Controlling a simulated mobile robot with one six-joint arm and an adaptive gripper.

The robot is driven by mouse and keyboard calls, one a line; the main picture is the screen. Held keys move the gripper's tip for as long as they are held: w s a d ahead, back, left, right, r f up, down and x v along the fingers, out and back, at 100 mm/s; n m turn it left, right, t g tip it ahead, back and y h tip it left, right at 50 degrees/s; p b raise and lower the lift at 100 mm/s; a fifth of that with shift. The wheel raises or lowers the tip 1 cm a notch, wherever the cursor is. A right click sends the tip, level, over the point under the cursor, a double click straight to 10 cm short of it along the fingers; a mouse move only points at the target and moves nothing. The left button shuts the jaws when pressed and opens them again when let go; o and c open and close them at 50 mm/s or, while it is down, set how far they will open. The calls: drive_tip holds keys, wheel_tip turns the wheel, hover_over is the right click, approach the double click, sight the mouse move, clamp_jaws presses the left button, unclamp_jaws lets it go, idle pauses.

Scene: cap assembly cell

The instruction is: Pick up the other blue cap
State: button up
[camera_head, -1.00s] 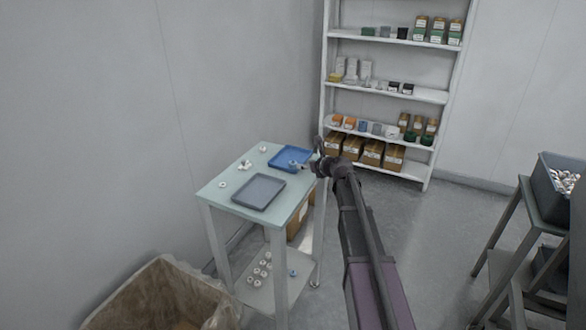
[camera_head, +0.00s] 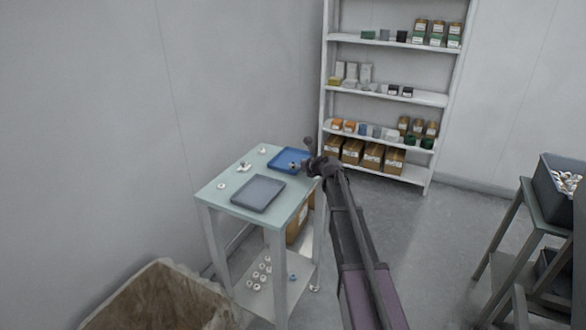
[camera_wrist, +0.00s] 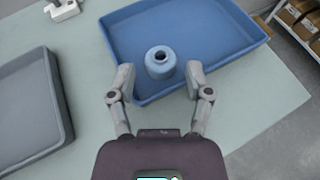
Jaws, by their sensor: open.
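A light blue cap (camera_wrist: 159,62) with a dark central hole sits in the blue tray (camera_wrist: 215,28), close to its near edge. My gripper (camera_wrist: 161,78) is open, with one finger on each side of the cap's near part. The fingers look apart from the cap; their height above it is hard to tell. In the head view my gripper (camera_head: 301,165) is over the right side of the blue tray (camera_head: 283,155) and partly hides it. Another small blue item, perhaps a cap, (camera_head: 292,278) lies on the table's lower shelf.
A grey tray (camera_head: 258,194) lies empty beside the blue one on the table (camera_head: 222,192). Several small white parts (camera_head: 243,167) lie on the tabletop's left side. A stocked shelf rack (camera_head: 375,185) stands behind, and a lined bin (camera_head: 160,295) stands in front.

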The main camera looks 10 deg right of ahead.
drive_tip(key=shift+b+x, duration=0.5)
drive_tip(key=shift+x, duration=1.3)
drive_tip(key=c, duration=0.5)
